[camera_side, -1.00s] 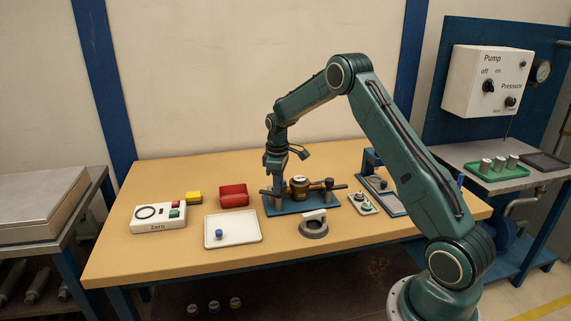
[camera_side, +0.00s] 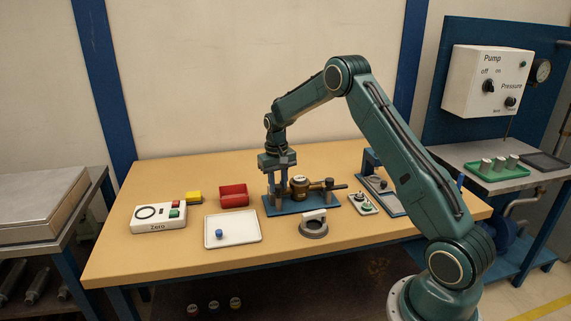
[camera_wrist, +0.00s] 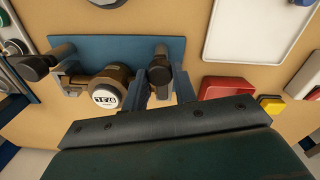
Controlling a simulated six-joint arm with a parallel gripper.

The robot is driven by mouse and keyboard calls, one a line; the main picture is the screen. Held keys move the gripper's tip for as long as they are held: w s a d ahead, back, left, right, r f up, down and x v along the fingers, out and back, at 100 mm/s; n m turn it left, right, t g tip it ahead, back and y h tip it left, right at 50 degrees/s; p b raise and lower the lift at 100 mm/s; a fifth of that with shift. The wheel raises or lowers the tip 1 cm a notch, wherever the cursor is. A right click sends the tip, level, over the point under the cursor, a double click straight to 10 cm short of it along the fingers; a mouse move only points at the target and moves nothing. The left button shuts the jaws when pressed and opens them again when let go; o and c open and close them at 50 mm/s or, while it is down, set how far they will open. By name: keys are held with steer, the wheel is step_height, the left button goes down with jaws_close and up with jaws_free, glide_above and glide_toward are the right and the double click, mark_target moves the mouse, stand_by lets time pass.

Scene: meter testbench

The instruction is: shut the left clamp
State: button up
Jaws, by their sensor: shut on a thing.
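The brass meter (camera_side: 299,186) sits on a blue base plate (camera_side: 312,207) in the middle of the table; its dial (camera_wrist: 106,95) faces up in the wrist view. My gripper (camera_side: 277,191) points down at the plate's left end. In the wrist view its two fingers (camera_wrist: 161,82) are on either side of the left clamp's dark handle (camera_wrist: 160,70), shut on it. The fingers hide most of the left clamp in the side view. The right clamp (camera_side: 336,187) has its dark handle sticking out to the right, and it also shows in the wrist view (camera_wrist: 38,67).
A red box (camera_side: 234,195), a white tray (camera_side: 246,235) with a blue knob and a Zero box (camera_side: 158,219) stand to the left. A grey ring with a white handle (camera_side: 313,225) lies in front of the plate. A blue-framed stand (camera_side: 371,159) is to the right.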

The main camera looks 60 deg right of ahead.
mark_target(277, 186)
steer(key=shift+m, duration=0.5)
steer(key=o, duration=1)
steer(key=shift+c, duration=0.2)
steer(key=shift+r, duration=0.15)
step_height(277, 186, up, 14)
steer(key=shift+w+a+f, duration=0.15)
steer(key=shift+a+f, duration=0.05)
